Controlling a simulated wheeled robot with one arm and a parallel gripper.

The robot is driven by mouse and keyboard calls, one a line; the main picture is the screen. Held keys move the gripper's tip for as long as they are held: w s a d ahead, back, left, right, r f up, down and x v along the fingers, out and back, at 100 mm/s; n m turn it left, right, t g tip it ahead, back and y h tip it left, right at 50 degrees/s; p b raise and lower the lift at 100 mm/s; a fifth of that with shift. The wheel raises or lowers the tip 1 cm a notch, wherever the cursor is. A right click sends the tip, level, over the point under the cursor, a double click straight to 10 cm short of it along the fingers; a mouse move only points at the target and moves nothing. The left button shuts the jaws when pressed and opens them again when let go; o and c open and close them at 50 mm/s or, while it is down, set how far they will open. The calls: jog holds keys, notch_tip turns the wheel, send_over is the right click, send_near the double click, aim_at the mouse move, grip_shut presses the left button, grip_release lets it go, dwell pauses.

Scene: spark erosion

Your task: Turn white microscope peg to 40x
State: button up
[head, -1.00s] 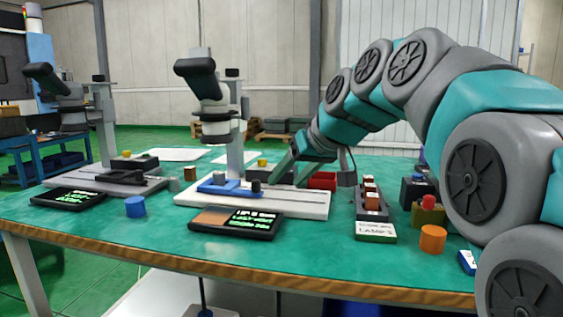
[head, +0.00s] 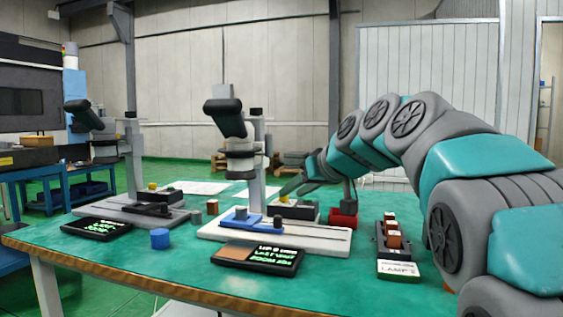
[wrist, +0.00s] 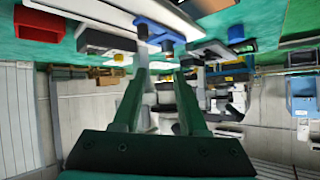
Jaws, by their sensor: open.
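The white microscope, with a white base (head: 325,240), a dark head (head: 224,115) and a grey column (head: 257,170), stands mid-table in the head view. On its base lies a blue piece (head: 232,222) with a dark upright peg (head: 254,219). The blue piece also shows at the top of the wrist view (wrist: 160,31). A dark box (head: 298,211) sits behind the base, with a yellow knob (head: 277,195) near it.
A display with small text (head: 262,258) lies in front of the base. A second microscope on a grey base (head: 125,217) stands left, with a blue cylinder (head: 160,239) between. A red box (head: 343,218) and a block rack labelled LAMPS (head: 398,268) are to the right.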

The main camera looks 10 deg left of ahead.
aim_at(270, 137)
jog(key=w+a+r+t+y, duration=0.1)
jog(key=w+a+r, duration=0.1)
jog(key=w+r, duration=0.1)
jog(key=w+a+r+n+t+y+p, duration=0.1)
jog(key=w+a+r+t, duration=0.1)
jog(key=w+r, duration=0.2)
jog(key=w+a+r+t+y, duration=0.2)
jog(key=w+r, duration=0.1)
jog(key=w, duration=0.3)
jog(key=shift+w+a+r+n, duration=0.15)
jog(key=shift+w+a+n, duration=0.05)
jog(key=shift+a+n, duration=0.1)
jog(key=p+x, duration=0.4)
jog(key=x, duration=0.1)
jog(key=shift+r+p, duration=0.1)
jog(key=shift+p, duration=0.3)
jog(key=shift+w+a+f+p, duration=0.25)
jog(key=shift+w+a+p, duration=0.1)
jog(key=shift+w, duration=0.05)
grip_shut()
jog(key=shift+s, duration=0.1)
